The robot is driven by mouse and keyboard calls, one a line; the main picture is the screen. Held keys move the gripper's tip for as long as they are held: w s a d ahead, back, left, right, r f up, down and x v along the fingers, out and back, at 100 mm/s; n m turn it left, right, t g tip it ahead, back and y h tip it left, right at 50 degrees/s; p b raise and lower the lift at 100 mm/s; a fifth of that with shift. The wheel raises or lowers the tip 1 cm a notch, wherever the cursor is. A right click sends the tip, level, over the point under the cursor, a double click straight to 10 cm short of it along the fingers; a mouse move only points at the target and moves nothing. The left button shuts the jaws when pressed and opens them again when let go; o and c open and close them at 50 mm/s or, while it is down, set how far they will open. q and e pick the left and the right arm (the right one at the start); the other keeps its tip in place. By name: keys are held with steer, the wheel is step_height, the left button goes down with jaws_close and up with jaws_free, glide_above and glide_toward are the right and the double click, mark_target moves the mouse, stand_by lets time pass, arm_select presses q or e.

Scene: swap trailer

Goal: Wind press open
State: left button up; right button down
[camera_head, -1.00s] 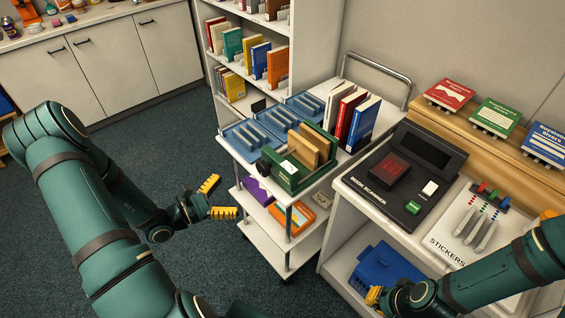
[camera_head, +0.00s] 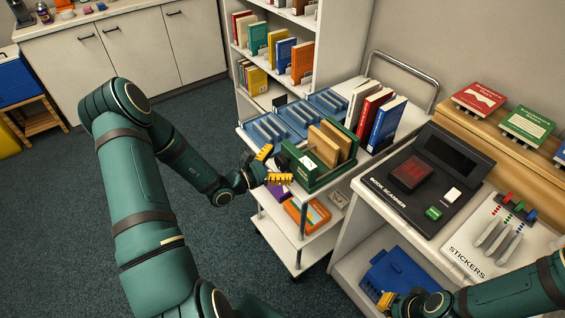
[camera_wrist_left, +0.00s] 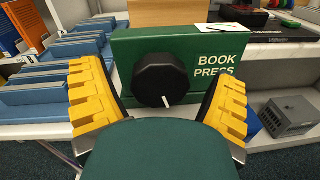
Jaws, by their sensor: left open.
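The green book press (camera_head: 328,177) stands on the top shelf of the white cart, with brown boards or books (camera_head: 331,144) upright in it. In the left wrist view its front face (camera_wrist_left: 205,48) reads "BOOK PRESS" and carries a round black knob (camera_wrist_left: 162,80) with a white pointer line aimed down. My left gripper (camera_head: 272,166) is open in front of the press; in the left wrist view its yellow fingers (camera_wrist_left: 160,103) stand either side of the knob, apart from it as far as I can see. My right gripper (camera_head: 388,300) is low at the right, by a blue bin; its fingers are too small to judge.
Blue trays (camera_head: 283,124) and upright books (camera_head: 378,118) share the cart top (camera_head: 255,146) with the press. A book scanner (camera_head: 430,180) and a stickers board (camera_head: 490,238) lie on the counter at right. The blue bin (camera_head: 398,272) sits below it.

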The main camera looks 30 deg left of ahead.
arm_select(q)
steer(key=shift+w+d, duration=0.1)
steer(key=shift+w, duration=0.15)
steer(key=c, duration=1.2)
